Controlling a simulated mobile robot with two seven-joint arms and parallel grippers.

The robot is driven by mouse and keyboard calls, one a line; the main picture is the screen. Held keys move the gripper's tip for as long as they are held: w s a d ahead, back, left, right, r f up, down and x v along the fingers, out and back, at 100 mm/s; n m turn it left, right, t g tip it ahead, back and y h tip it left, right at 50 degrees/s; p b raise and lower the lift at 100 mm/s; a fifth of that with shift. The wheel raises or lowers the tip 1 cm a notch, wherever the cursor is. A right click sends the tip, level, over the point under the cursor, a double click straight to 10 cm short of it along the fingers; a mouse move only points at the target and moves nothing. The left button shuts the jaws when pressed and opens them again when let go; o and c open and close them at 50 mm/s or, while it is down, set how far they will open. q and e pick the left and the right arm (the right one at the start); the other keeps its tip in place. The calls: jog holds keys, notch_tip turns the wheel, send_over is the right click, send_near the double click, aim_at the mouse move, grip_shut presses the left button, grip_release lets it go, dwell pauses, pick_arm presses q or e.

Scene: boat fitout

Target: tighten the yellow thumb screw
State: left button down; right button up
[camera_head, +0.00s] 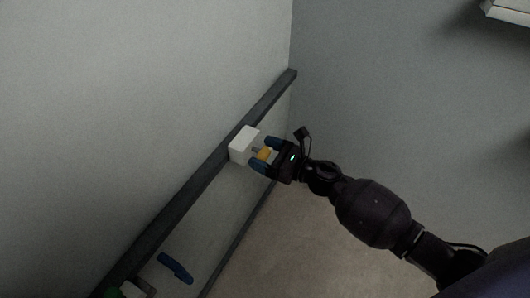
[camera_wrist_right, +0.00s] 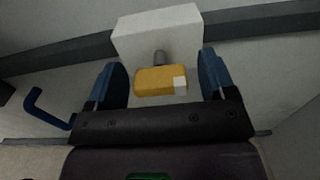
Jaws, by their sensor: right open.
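The yellow thumb screw (camera_head: 264,153) sits on a grey stem that comes out of a white block (camera_head: 242,143) on the wall rail. In the right wrist view the yellow head (camera_wrist_right: 155,82) lies crosswise, with a pale patch at its right end. My right gripper (camera_head: 263,154) is open, and its blue fingers (camera_wrist_right: 165,85) stand on either side of the yellow head with gaps. The white block (camera_wrist_right: 158,34) is just beyond the fingertips. My left gripper is not in view.
A dark rail (camera_head: 190,190) runs diagonally along the pale wall. A blue handle (camera_head: 175,268) is on the wall below it and also shows in the right wrist view (camera_wrist_right: 45,108). A white ledge (camera_head: 508,10) is at the top right.

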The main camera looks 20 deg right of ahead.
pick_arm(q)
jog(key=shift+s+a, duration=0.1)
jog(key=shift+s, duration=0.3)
pick_arm(e)
jog(key=c, duration=0.9)
